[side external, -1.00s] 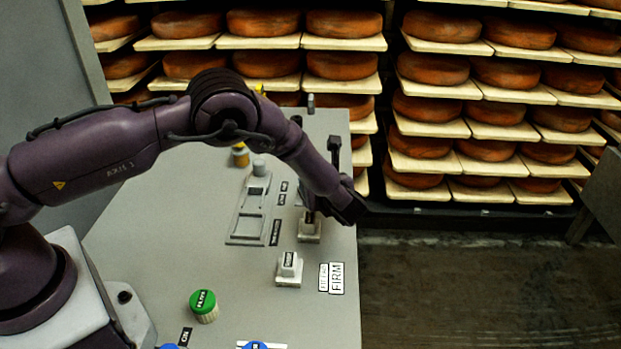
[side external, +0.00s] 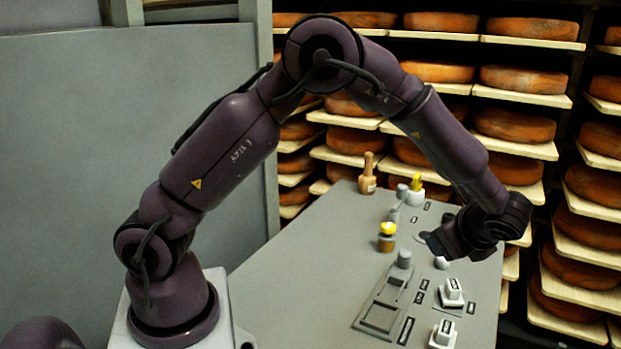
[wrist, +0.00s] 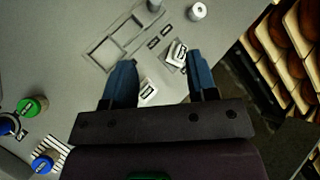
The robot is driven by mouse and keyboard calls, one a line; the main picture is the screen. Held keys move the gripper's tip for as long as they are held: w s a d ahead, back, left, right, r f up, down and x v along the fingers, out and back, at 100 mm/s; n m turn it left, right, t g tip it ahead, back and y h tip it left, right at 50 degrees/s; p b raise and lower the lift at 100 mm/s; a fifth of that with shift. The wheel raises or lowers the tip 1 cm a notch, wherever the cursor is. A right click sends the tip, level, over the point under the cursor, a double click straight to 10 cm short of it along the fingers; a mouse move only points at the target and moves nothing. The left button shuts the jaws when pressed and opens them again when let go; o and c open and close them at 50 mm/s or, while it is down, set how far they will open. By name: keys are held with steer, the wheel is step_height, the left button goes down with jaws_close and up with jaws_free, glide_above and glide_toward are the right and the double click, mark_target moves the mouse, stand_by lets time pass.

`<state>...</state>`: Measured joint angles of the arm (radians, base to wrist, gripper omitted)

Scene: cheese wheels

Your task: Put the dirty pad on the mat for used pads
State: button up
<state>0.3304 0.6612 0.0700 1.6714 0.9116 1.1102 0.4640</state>
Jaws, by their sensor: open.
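My gripper (side external: 440,243) is above the far right part of the grey bench, its fingers open and empty in the wrist view (wrist: 160,60). Two white labelled blocks on pale bases stand near the bench's right edge: a farther one (side external: 453,290) and a nearer one (side external: 444,334). The wrist view shows one white labelled block (wrist: 177,52) between and beyond the fingertips, and a white labelled piece (wrist: 148,92) between the fingers, partly hidden. The labels are too small to read. I cannot tell which item is the dirty pad or the used-pad mat.
A grey recessed tray (side external: 380,316) lies left of the blocks. A yellow-topped jar (side external: 387,236), wooden-handled tool (side external: 367,174) and other small items stand farther back. A green-capped jar (wrist: 32,106) shows at left in the wrist view. Cheese shelves (side external: 515,125) rise behind the bench.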

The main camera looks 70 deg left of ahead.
steer(key=s+a+r+n+h, duration=0.2)
steer(key=s+r+n+h, duration=0.4)
steer(key=s+r, duration=0.55)
steer(key=s+d+r+n+t+h, duration=0.1)
steer(key=s+n+t, duration=0.1)
steer(key=s+n, duration=0.2)
steer(key=s+d+r+n+t+h, duration=0.1)
steer(key=s+n, duration=0.3)
steer(key=s, duration=0.6)
steer(key=shift+d+r+n+t+h, duration=0.15)
steer(key=shift+r+n+t+h, duration=0.25)
steer(key=shift+h, duration=0.3)
